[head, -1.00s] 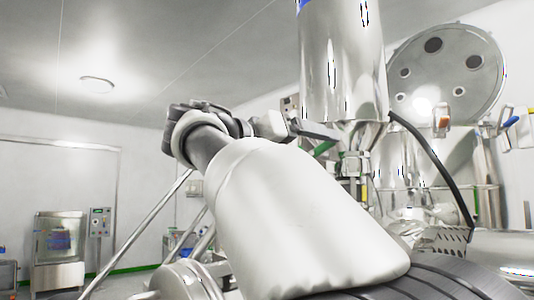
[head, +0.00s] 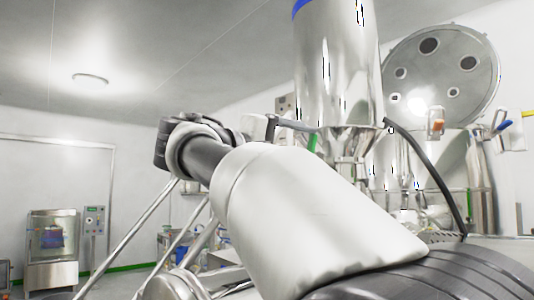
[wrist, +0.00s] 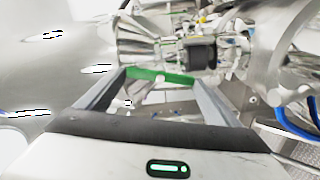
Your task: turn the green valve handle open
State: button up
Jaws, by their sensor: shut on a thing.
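The green valve handle (wrist: 160,76) is a flat green bar below the cone-shaped outlet of a steel vessel. In the wrist view it spans the gap between the two fingertips of my gripper (wrist: 159,78), which is shut on it. In the head view a small part of the green handle (head: 313,142) shows beside the vessel's cone, under the fingers of my gripper (head: 302,126). My own forearm hides what lies below. How far the valve stands open cannot be told.
The tall steel vessel (head: 338,70) stands just above the handle. A black hose (head: 432,165) curves down to its right. A large round lid (head: 443,75) is behind. A cabinet (head: 53,245) and control box (head: 95,225) stand at the far left wall.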

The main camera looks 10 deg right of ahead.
jog(key=shift+n+p, duration=0.65)
jog(key=shift+n, duration=0.85)
jog(key=o, duration=0.9)
jog(key=shift+a, duration=0.1)
jog(key=v, duration=1.7)
jog(key=shift+s+a+b, duration=0.1)
jog(key=shift+s+b, duration=0.05)
jog(key=shift+b, duration=0.25)
